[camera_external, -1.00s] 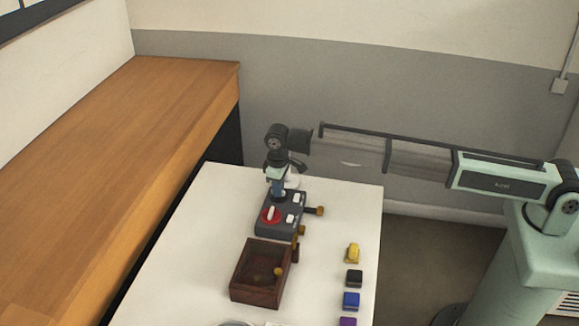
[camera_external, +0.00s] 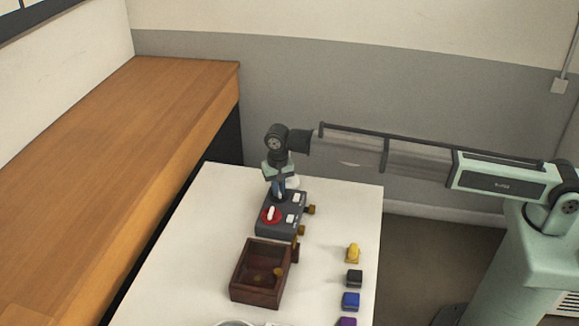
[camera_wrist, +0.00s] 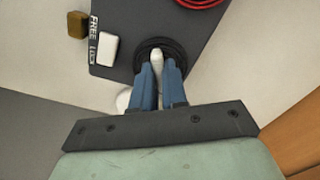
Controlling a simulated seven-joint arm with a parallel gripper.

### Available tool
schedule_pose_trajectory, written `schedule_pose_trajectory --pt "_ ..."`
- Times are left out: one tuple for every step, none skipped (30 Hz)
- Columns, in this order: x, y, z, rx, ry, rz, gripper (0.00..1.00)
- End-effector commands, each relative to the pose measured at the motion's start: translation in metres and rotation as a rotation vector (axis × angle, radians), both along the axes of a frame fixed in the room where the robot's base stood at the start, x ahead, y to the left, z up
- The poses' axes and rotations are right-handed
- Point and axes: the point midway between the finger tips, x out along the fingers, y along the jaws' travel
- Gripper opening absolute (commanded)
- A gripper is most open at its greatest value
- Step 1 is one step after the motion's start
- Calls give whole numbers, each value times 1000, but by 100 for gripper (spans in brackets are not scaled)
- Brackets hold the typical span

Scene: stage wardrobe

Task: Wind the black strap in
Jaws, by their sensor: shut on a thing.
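A dark grey box (camera_external: 282,222) on the white table carries two round reels. The black reel (camera_wrist: 182,58) is at its far end, with the black strap coiled flat and a white crank knob (camera_wrist: 156,55) on it. My gripper (camera_wrist: 158,72) points down over this reel, its blue fingers shut around the white knob. In the external view my gripper (camera_external: 278,194) hides most of the black reel.
The red reel (camera_external: 270,215) with its white knob is on the box's near half. A brown open box (camera_external: 250,290) stands nearer. Yellow (camera_external: 352,252), black (camera_external: 354,278), blue and purple blocks stand at right.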

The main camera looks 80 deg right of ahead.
Motion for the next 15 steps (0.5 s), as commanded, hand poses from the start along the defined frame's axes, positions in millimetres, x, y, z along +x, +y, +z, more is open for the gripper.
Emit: schedule_pose_trajectory --pt "0 0 0 0 0 -42 0" --pt "0 0 0 0 0 -70 0" --pt "0 0 0 0 0 -106 0" --pt "0 0 0 0 0 -132 0" --pt "0 0 0 0 0 -159 0" --pt "0 0 0 0 0 -192 0" --pt "0 0 0 0 0 -217 0" --pt "0 0 0 0 0 -240 0" --pt "0 0 0 0 0 -270 0" --pt "0 0 0 0 0 -291 0" --pt "0 0 0 0 0 -313 0" --pt "0 0 0 0 0 -339 0" --pt "0 0 0 0 0 -356 0" --pt "0 0 0 0 0 -374 0" --pt "0 0 0 0 0 -395 0"
